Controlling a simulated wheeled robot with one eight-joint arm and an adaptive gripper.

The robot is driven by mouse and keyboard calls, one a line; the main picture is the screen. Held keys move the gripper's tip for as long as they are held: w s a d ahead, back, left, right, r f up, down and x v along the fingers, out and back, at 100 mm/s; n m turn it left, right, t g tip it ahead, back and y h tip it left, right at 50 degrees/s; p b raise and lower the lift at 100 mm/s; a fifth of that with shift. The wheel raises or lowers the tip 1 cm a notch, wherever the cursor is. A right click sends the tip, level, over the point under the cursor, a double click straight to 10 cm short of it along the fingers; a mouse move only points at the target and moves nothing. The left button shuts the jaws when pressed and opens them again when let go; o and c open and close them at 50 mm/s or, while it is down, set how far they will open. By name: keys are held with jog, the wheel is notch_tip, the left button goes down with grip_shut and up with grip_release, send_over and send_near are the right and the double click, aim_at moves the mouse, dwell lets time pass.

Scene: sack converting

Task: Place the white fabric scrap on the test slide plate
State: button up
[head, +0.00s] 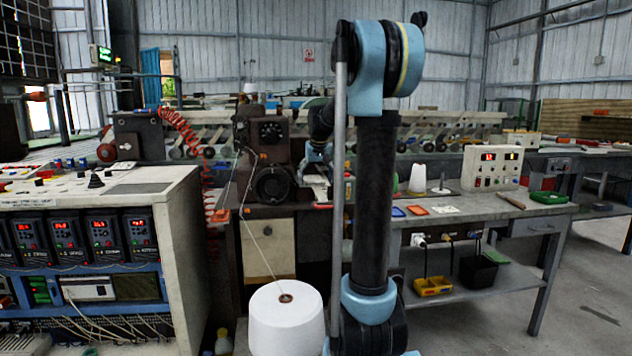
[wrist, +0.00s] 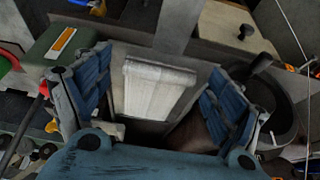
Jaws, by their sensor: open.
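My gripper (wrist: 158,64) is open in the wrist view, with one blue ribbed finger on each side. A white, finely ribbed piece that looks like the white fabric scrap (wrist: 155,88) shows between the fingers, with a gap on both sides. It lies on or against a grey flat metal surface (wrist: 193,82); I cannot tell whether they touch or whether this surface is the test slide plate. In the head view my arm hides most of that area, and neither the scrap nor the plate can be made out for sure.
A large white yarn cone (head: 287,322) stands at the front. A dark machine (head: 268,160) is behind it, and a control cabinet (head: 180,240) is at left. The right bench (head: 500,209) carries a meter box (head: 491,167), a small white cone (head: 418,179) and a green tray (head: 548,197).

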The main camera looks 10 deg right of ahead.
aim_at(329, 206)
jog(key=v, duration=1.2)
jog(key=shift+g, duration=0.6)
jog(key=s+f, duration=0.4)
jog(key=s, duration=0.3)
jog(key=s+f, duration=0.5)
jog(key=s, duration=0.2)
jog(key=s+f, duration=0.4)
jog(key=s, duration=0.3)
jog(key=shift+s+f, duration=0.25)
jog(key=shift+s, duration=0.15)
jog(key=s+f+g, duration=0.1)
jog(key=s+f, duration=1.6)
jog(key=f, duration=0.1)
jog(key=shift+s+d+f, duration=0.15)
jog(key=shift+s+d, duration=0.05)
jog(key=shift+s, duration=0.2)
jog(key=shift+w, duration=0.1)
jog(key=shift+w+f, duration=0.2)
jog(key=shift+w, duration=0.15)
